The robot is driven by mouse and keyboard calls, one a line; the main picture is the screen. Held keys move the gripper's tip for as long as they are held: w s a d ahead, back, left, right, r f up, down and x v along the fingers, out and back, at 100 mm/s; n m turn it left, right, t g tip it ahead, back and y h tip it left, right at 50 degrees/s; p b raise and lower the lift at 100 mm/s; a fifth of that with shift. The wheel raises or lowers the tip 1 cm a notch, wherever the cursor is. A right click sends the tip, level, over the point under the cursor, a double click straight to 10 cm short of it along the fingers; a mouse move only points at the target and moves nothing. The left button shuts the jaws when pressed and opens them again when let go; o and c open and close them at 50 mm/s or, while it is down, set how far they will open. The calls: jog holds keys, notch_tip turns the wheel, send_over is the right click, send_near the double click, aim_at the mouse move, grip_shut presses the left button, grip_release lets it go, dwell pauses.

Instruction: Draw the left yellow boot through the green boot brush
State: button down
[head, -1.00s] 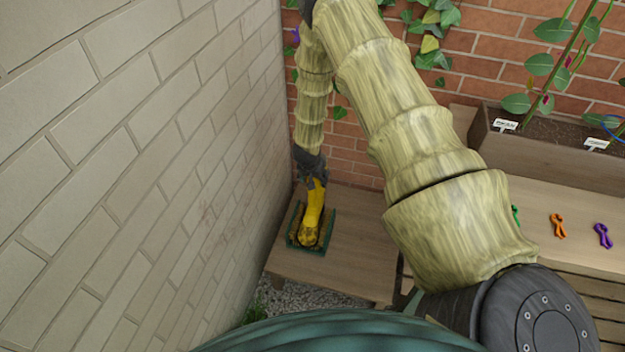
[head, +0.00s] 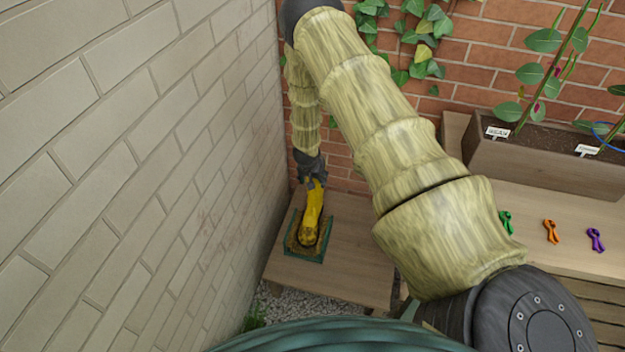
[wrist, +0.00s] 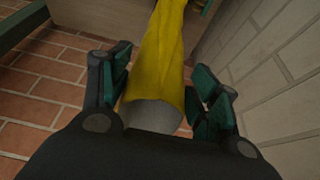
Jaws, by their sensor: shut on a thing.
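The yellow boot (head: 312,212) is in my gripper (head: 314,178), which is shut on the boot's upper end. The boot's lower end is at the green boot brush (head: 323,248), between its bristle strips, and looks dirty there. The brush sits on a low wooden bench. In the wrist view the boot (wrist: 163,55) runs away from me between the two green-padded fingers of my gripper (wrist: 160,95). Its open top is nearest the palm. I cannot tell how firmly the sole touches the bristles.
A pale block wall (head: 140,170) stands close on the left of the bench (head: 350,265), and a brick wall (head: 345,150) is behind. On the right, a planter (head: 545,160) and green, orange and purple clips (head: 551,231) are on another wooden surface.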

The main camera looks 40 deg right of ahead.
jog(key=s+a, duration=0.4)
jog(key=a, duration=0.1)
jog(key=shift+s+a, duration=0.3)
jog(key=shift+s, duration=0.05)
dwell(0.9)
jog(key=shift+s+a, duration=0.1)
jog(key=shift+s+a+r, duration=0.1)
jog(key=shift+s+a, duration=0.9)
jog(key=shift+a, duration=0.2)
jog(key=shift+d, duration=0.1)
